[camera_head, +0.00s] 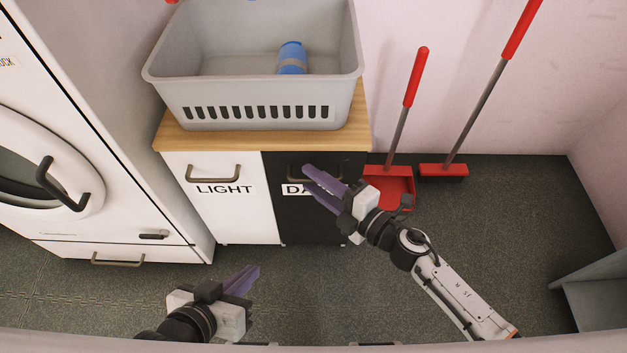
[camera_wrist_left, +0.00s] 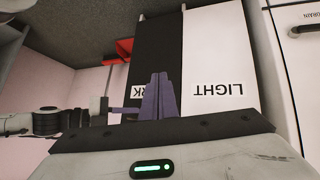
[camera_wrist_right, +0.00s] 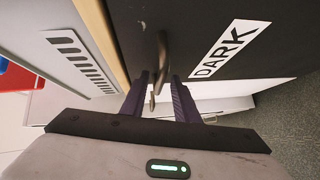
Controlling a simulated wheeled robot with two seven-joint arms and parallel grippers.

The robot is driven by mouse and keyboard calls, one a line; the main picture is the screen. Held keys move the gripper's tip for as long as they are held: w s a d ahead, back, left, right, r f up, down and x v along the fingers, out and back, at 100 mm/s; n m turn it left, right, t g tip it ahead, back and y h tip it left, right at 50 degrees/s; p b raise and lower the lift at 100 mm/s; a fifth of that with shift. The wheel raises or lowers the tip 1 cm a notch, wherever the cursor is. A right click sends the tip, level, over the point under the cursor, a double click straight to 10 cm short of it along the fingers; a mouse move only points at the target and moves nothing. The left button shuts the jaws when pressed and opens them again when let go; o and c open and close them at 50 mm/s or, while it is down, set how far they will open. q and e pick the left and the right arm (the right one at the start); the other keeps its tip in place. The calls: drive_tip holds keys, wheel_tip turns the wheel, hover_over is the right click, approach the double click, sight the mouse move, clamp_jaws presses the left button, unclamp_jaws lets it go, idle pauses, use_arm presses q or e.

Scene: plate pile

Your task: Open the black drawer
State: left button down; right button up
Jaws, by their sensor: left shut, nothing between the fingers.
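The black drawer (camera_head: 310,225) is the dark front to the right of the white LIGHT front, under a wooden top. It also shows in the left wrist view (camera_wrist_left: 158,45). Its DARK label (camera_wrist_right: 231,48) is clear in the right wrist view. My right gripper (camera_head: 314,182) is at this front with its purple fingers apart. In the right wrist view the drawer's handle (camera_wrist_right: 162,58) lies between the lines of the two fingers; whether they touch it I cannot tell. In the head view the gripper partly covers handle and label. My left gripper (camera_head: 252,272) is shut and empty, low and in front of the cabinet.
A grey basket (camera_head: 255,95) with a blue bottle (camera_head: 292,58) stands on the wooden top. A white machine (camera_head: 110,150) is at the left. A red dustpan (camera_head: 395,187) and a red broom (camera_head: 444,169) stand right of the cabinet. The floor before the drawer looks clear.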

drive_tip(key=shift+w+a, duration=0.2)
drive_tip(key=c, duration=0.6)
use_arm(q)
drive_tip(key=shift+w+r, duration=0.3)
drive_tip(key=shift+w, duration=0.05)
use_arm(e)
clamp_jaws()
use_arm(q)
drive_tip(key=shift+s+f, duration=0.1)
drive_tip(key=shift+f, duration=0.05)
